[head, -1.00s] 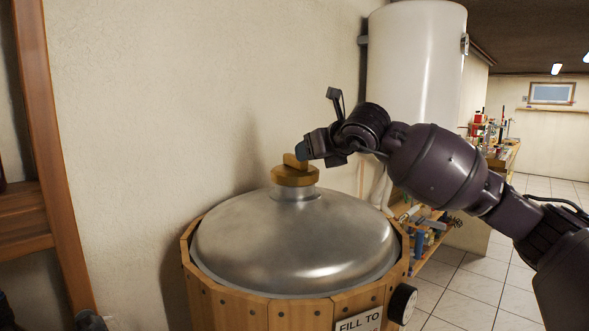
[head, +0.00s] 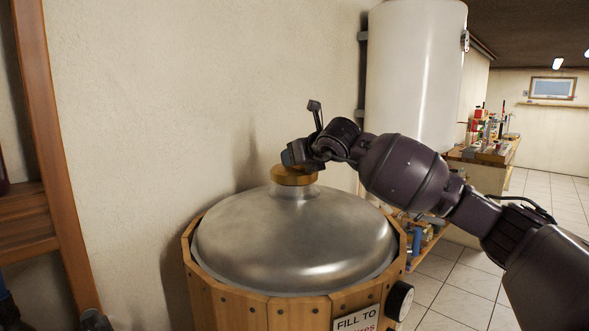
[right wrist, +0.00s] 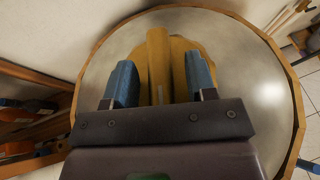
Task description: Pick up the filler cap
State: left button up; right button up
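The filler cap (head: 293,177) is a yellow-brown knob with a raised bar on top. It sits on the neck of the domed metal lid (head: 300,240) of a wooden-sided tub. My right gripper (head: 296,155) is at the cap from above and hides the bar in the head view. In the right wrist view, the open blue fingers (right wrist: 161,78) stand on either side of the cap's bar (right wrist: 158,55), with a visible gap on both sides. My left gripper is not in view.
The tub's wooden rim (head: 190,250) surrounds the lid. A plain wall stands close behind it. A white tank (head: 415,80) is behind my right arm, and a wooden shelf frame (head: 58,160) stands at the left. Tiled floor is clear at the right.

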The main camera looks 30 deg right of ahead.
grip_shut()
jog(key=shift+r, duration=0.1)
